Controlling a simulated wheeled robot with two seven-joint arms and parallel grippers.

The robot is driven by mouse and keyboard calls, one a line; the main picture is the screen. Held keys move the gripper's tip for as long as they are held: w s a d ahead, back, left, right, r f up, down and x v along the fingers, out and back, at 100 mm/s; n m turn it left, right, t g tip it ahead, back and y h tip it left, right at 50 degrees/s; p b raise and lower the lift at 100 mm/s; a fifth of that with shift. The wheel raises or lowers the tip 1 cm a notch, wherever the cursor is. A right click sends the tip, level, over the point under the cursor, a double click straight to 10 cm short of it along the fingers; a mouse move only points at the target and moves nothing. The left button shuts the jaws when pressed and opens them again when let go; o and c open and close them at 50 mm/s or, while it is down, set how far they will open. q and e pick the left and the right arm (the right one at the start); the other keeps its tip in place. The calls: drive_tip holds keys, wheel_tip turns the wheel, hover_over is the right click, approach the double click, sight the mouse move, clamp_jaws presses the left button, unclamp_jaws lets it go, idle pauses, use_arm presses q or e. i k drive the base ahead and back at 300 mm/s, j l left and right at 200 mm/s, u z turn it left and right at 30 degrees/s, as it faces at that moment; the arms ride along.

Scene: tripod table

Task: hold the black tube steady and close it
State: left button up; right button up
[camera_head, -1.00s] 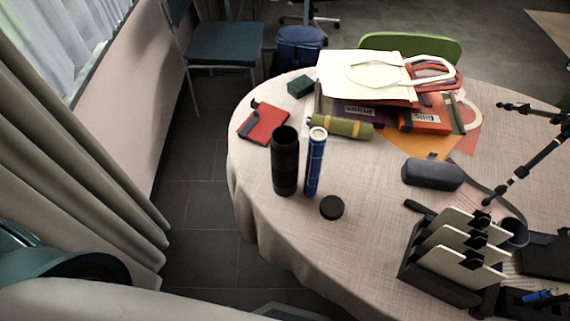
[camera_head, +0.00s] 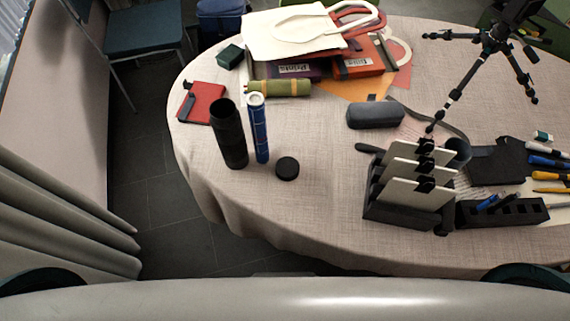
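The black tube (camera_head: 230,138) stands upright on the left part of the round table (camera_head: 300,205), with its top open. A round black cap (camera_head: 287,168) lies on the cloth to the right of the tube's base, apart from it. A slim blue tube (camera_head: 260,130) with a pale top stands upright close to the right of the black tube. Neither of my grippers is in view, so I cannot see whether they are open or shut.
A black rack with white cards (camera_head: 415,190) stands to the right, with a tripod (camera_head: 490,50) farther back. The cloth in front of the cap is clear.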

sight(226, 119)
drive_tip(key=j+z, duration=0.85)
drive_tip(key=k+j+z, duration=0.1)
drive_tip(key=j+z, duration=0.3)
